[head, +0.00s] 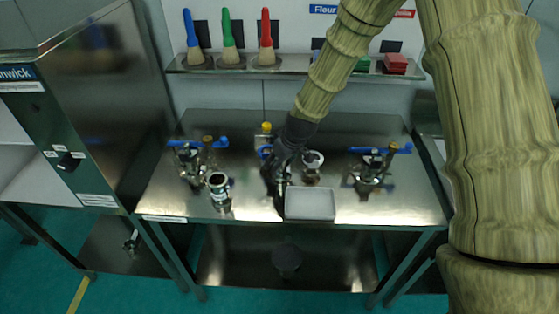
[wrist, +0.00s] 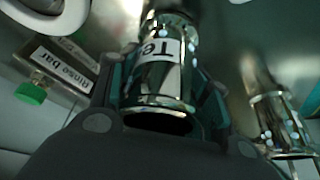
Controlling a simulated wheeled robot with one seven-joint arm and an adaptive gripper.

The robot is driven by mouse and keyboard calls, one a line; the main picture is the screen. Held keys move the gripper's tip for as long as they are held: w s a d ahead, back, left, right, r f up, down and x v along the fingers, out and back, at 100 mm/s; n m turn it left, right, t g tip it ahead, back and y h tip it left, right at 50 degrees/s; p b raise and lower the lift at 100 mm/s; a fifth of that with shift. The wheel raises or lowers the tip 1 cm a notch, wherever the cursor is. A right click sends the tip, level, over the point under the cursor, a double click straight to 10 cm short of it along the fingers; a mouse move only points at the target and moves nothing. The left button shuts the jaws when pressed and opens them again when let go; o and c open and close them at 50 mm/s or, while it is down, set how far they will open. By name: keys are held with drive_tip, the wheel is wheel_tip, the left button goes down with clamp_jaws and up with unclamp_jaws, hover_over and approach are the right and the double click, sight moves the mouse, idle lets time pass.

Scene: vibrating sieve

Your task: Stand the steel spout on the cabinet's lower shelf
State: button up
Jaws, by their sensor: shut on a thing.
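In the wrist view my gripper (wrist: 165,100) is shut on a shiny steel spout (wrist: 160,78), a tube with a flared rim and a white label starting "Te". The fingers lie on both sides of it; its far end is cut off by the frame. I cannot tell whether it touches the table. The cabinet (head: 105,90) stands at the left with a steel door. A low shelf (head: 112,248) shows below it, with a small metal item on it.
Another steel piece (head: 218,190) stands on the table (head: 255,208) left of my gripper. The pale tray (head: 310,204) is to the right, near the front edge.

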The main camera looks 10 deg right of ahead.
drive_tip(key=shift+f, duration=0.1)
drive_tip(key=o, duration=1.2)
